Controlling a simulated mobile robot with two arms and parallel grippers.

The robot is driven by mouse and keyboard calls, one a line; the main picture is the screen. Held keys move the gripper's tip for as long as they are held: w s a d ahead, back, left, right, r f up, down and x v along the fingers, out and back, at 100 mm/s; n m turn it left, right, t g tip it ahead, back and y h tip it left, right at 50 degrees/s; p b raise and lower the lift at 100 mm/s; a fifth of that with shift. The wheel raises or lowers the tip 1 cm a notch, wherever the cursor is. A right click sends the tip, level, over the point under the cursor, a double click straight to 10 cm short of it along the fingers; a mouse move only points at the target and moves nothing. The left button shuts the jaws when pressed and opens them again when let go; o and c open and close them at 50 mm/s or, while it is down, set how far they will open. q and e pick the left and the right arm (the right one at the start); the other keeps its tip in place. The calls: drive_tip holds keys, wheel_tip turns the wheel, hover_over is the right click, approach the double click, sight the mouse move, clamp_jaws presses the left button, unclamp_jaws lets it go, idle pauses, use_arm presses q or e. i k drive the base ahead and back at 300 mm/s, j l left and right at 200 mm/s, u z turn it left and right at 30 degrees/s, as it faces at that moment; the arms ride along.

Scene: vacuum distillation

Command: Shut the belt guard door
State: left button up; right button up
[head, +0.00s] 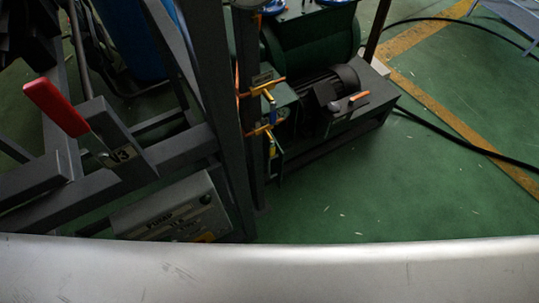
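A pump unit stands on the green floor at the upper middle of the head view, with a dark green housing (315,38) and a black motor (333,88) on a dark base. I cannot make out the belt guard or its door for sure; the steel frame post hides part of the unit's left side. Neither of my grippers shows in this view.
A grey steel frame (226,110) fills the left, with a red-handled lever (56,106) by a "V3" label and a grey control box (172,213) low down. Brass-coloured valves (264,88) sit beside the post. A black cable (465,150) crosses the open floor at right.

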sight(275, 164)
drive_tip(key=l, duration=1.55)
